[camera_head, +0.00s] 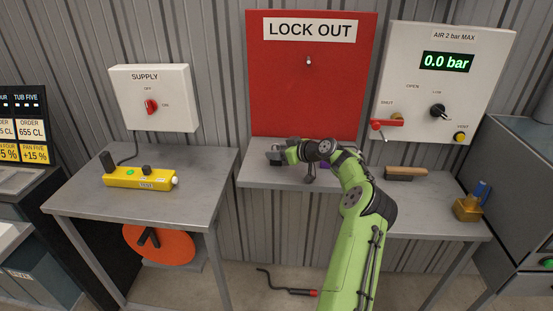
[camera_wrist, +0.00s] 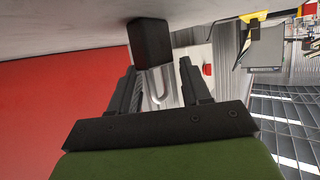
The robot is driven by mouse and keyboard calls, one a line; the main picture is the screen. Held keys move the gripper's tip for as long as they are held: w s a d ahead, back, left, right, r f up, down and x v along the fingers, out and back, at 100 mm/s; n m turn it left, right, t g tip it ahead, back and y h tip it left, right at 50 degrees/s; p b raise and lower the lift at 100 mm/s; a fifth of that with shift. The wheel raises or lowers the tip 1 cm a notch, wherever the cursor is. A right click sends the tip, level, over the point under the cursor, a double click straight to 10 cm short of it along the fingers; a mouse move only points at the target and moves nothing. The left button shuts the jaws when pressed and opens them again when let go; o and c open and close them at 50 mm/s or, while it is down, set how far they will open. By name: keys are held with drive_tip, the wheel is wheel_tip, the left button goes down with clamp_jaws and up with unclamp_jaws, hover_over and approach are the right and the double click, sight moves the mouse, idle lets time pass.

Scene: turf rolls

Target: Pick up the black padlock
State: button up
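The black padlock (camera_wrist: 149,42) shows in the wrist view as a dark block just beyond my fingertips. Its grey U-shaped shackle (camera_wrist: 158,88) points back toward my palm, between the two fingers. My gripper (camera_wrist: 158,65) is open, with visible gaps beside the shackle. In the head view my gripper (camera_head: 277,150) is low over the left end of the middle shelf (camera_head: 255,179), in front of the red LOCK OUT board (camera_head: 310,90). The padlock is hard to tell from the dark fingers there.
A wooden brush (camera_head: 405,173) and a brass piece with a blue top (camera_head: 467,207) lie right on the shelf. A purple thing is partly hidden behind my arm. A yellow power strip (camera_head: 140,178) sits on the left table (camera_head: 180,200). A lever valve (camera_head: 385,123) juts from the air panel.

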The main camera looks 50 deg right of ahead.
clamp_jaws()
